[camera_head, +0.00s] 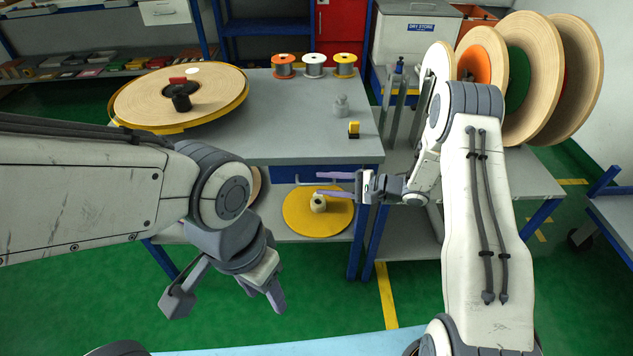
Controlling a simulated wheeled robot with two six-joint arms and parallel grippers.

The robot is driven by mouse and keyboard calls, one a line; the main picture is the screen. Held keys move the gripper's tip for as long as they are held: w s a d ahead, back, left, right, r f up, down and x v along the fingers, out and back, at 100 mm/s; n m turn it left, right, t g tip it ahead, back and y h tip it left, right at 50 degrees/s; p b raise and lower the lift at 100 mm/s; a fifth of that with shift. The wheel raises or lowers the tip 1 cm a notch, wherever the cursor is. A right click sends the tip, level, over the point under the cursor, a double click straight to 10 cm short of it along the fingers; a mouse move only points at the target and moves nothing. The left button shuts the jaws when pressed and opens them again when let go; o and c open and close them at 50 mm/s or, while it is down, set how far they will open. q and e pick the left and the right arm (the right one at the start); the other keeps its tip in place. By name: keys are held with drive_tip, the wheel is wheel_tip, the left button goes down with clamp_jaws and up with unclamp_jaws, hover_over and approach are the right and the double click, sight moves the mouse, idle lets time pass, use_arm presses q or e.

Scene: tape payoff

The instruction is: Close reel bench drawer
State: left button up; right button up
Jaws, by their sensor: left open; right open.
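The grey reel bench (275,115) stands ahead of me. Its blue drawer front (284,174) shows just under the right part of the top, with a pale bar handle near it, partly hidden by my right gripper. I cannot tell how far the drawer stands out. My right gripper (319,184) is open, its fingers pointing left in front of the drawer, close to the handle; I cannot tell whether they touch. My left gripper (226,299) is open and empty, low in front of the bench over the green floor, pointing down.
A large tan reel on a yellow disc (225,103) lies on the bench top. A yellow disc (300,219) lies below. Large upright reels (545,75) stand right.

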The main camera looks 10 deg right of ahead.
drive_tip(key=v, duration=0.7)
drive_tip(key=shift+p, duration=0.35)
